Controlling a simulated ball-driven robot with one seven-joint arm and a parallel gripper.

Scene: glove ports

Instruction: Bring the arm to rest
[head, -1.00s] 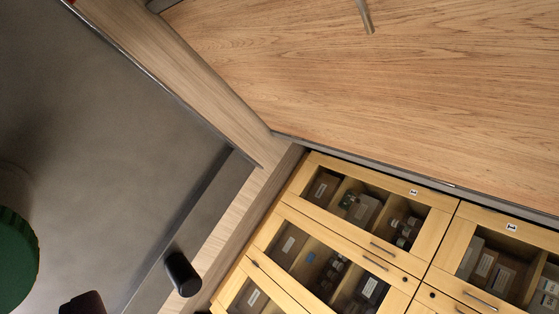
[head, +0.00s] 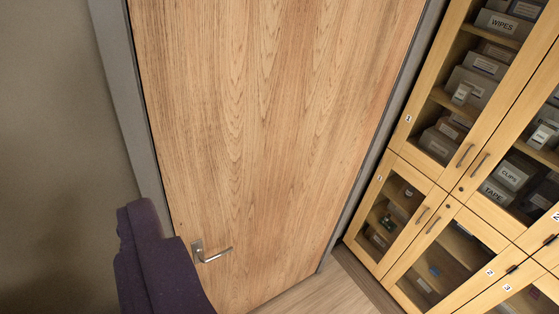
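My gripper does not show in the head view, so its opening and anything it may hold are hidden. No part of my arm can be made out for sure. A wooden door (head: 270,130) with a metal lever handle (head: 211,253) fills the middle of the view and is shut in its grey frame (head: 122,90).
A glass-fronted wooden cabinet (head: 395,165) holding labelled boxes stands at the right. Dark purple cloth (head: 160,262) is at the lower left, in front of the door's edge. A bare grey wall (head: 55,150) is at the left. Some clear floor (head: 335,290) shows at the bottom.

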